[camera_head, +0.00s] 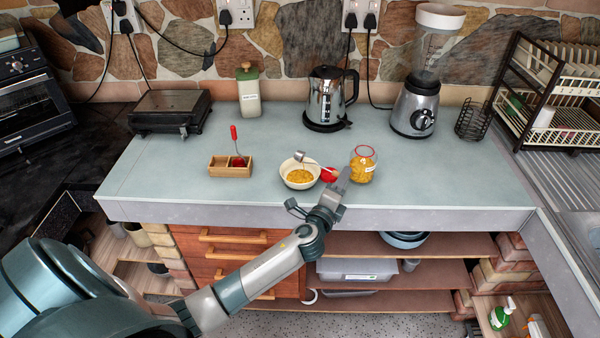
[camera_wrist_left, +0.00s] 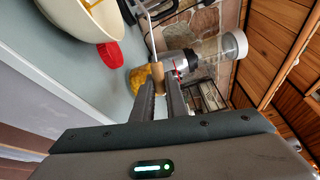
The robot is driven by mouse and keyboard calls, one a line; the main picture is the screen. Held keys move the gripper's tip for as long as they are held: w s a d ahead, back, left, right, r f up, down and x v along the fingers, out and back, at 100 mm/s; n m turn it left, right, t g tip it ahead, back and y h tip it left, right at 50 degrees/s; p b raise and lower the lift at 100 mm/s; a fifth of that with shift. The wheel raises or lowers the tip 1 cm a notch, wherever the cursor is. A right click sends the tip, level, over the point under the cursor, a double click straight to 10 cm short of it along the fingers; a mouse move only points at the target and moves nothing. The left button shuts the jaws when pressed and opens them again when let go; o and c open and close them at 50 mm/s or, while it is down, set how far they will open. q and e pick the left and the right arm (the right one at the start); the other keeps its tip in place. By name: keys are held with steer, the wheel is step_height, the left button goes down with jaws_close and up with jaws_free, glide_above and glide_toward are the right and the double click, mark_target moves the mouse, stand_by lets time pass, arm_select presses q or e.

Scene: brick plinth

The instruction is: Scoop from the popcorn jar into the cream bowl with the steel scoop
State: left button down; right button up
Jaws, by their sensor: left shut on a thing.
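The cream bowl (camera_head: 287,183) stands near the counter's front edge with yellow kernels inside; part of it shows in the left wrist view (camera_wrist_left: 75,22). The popcorn jar (camera_head: 362,166), clear with a red rim and yellow contents, stands to its right. My left gripper (camera_head: 340,180) is in front of and between them, shut on the wooden handle (camera_wrist_left: 158,76) of the steel scoop. The scoop's metal head (camera_head: 299,156) is over the bowl's far side. Whether the scoop holds anything cannot be told. My right gripper is out of view.
A red lid (camera_head: 328,175) lies between bowl and jar. A wooden box (camera_head: 231,172) with a red-handled utensil stands left. A kettle (camera_head: 328,97), blender (camera_head: 414,108), lidded canister (camera_head: 248,97) and black appliance (camera_head: 171,110) stand behind. The counter's left front is clear.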

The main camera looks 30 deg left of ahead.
arm_select(q)
step_height(320, 180, down, 3)
steer(key=shift+a+f+m+b, duration=0.15)
steer(key=shift+m+b, duration=0.45)
steer(key=shift+m, duration=0.6)
steer(key=shift+a+r+m+p, duration=0.2)
steer(key=shift+m+p, duration=0.1)
steer(key=shift+m, duration=0.1)
steer(key=shift+a+f+m, duration=0.15)
steer(key=shift+a+m, duration=0.2)
steer(key=shift+m, duration=0.45)
steer(key=shift+d+f+n, duration=0.1)
steer(key=shift+d+n, duration=0.1)
steer(key=shift+n, duration=0.2)
steer(key=r+n, duration=0.2)
steer(key=d+r+n+p, duration=0.1)
steer(key=r, duration=0.1)
steer(key=shift+n, duration=0.4)
steer(key=shift+f, duration=0.25)
steer(key=shift+r, duration=0.1)
